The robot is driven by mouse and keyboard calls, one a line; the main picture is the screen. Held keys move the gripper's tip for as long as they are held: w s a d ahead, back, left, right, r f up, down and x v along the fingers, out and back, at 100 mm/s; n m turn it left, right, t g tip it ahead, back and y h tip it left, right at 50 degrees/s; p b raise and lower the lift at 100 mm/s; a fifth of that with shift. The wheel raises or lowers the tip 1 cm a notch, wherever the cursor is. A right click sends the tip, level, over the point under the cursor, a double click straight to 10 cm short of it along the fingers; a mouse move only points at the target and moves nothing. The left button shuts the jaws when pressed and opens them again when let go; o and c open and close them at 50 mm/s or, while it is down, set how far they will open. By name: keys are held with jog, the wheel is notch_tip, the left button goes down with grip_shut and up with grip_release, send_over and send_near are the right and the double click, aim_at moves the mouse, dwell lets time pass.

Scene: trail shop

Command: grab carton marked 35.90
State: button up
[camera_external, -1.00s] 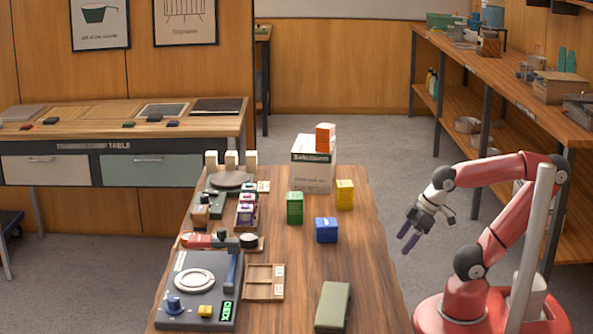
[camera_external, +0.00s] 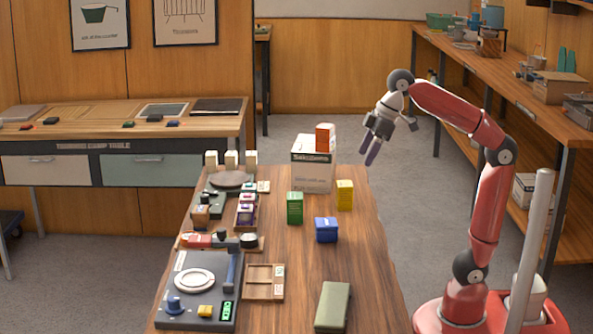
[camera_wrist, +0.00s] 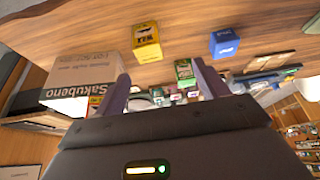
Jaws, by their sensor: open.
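Several small cartons are on the wooden table: a green carton (camera_external: 295,208), a yellow carton (camera_external: 345,195) and a blue carton (camera_external: 326,230). An orange carton (camera_external: 325,137) stands on a large white box (camera_external: 312,172). I cannot read 35.90 on any of them. My gripper (camera_external: 371,152) is open and empty, raised to the right of the large box, beyond the table's right edge. In the wrist view, my gripper (camera_wrist: 163,85) has the yellow carton (camera_wrist: 147,42), the green carton (camera_wrist: 184,72) and the blue carton (camera_wrist: 225,42) beyond its fingers.
The left of the table (camera_external: 290,310) holds a dark scale-like device (camera_external: 205,300), a divided wooden tray (camera_external: 264,282) and several small items. An olive case (camera_external: 333,306) lies at the near right.

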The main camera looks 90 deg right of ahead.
send_over(346, 183)
jog(key=s, duration=0.1)
jog(key=shift+s+a+f, duration=0.15)
jog(key=shift+a+f, duration=0.2)
jog(key=shift+f, duration=0.1)
notch_tip(346, 183, down, 4)
jog(key=shift+r, duration=0.1)
jog(key=shift+f, duration=0.7)
jog(key=x, duration=0.2)
jog(key=b+x, duration=0.1)
jog(key=x, duration=0.1)
jog(key=d+x, duration=0.1)
jog(key=x, duration=0.1)
jog(key=shift+s+f, duration=0.3)
jog(key=shift+w+f, duration=0.25)
jog(key=shift+f, duration=0.25)
jog(key=c, duration=1.1)
